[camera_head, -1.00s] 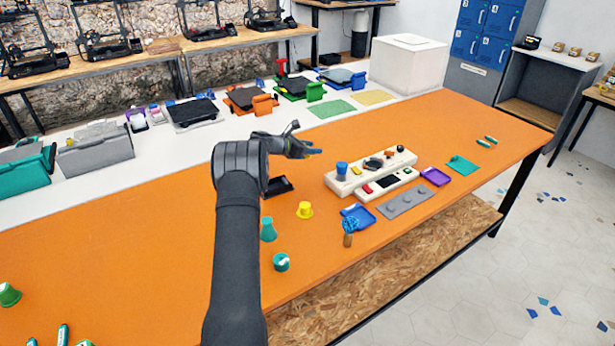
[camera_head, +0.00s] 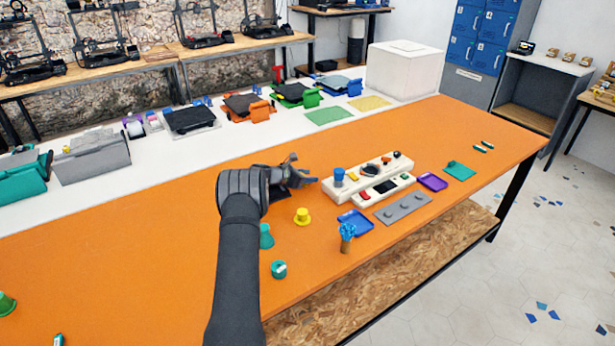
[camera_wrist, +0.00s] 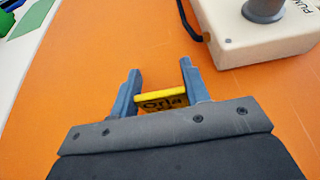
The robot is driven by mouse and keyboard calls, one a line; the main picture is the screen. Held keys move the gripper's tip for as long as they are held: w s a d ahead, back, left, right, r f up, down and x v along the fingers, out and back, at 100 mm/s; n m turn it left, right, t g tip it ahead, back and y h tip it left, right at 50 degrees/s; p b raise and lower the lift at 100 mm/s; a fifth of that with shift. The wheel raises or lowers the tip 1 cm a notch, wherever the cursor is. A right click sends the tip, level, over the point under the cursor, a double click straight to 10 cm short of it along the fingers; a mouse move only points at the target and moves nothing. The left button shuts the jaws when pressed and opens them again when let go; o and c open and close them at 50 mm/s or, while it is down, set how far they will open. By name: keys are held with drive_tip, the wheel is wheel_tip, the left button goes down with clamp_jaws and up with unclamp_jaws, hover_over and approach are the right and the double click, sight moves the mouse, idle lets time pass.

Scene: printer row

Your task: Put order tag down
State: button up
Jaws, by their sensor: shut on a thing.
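The order tag (camera_wrist: 163,101) is a small yellow plate with dark lettering that reads "Orla". In the wrist view it sits between the two blue-grey fingers of my gripper (camera_wrist: 160,86), which is shut on it. In the head view my gripper (camera_head: 303,169) is over the orange table (camera_head: 150,240), just left of the long white box with a blue knob. I cannot make out the tag in the head view. Whether it touches the table is unclear. A dark flat piece (camera_head: 284,194) lies by my gripper, partly hidden by it.
The white control box (camera_head: 330,192) is close on the right.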

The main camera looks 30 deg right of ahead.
drive_tip(key=o, duration=1)
drive_tip(key=shift+f, duration=0.1)
drive_tip(key=shift+r, duration=0.2)
drive_tip(key=v, duration=1.2)
drive_tip(key=shift+f, duration=0.1)
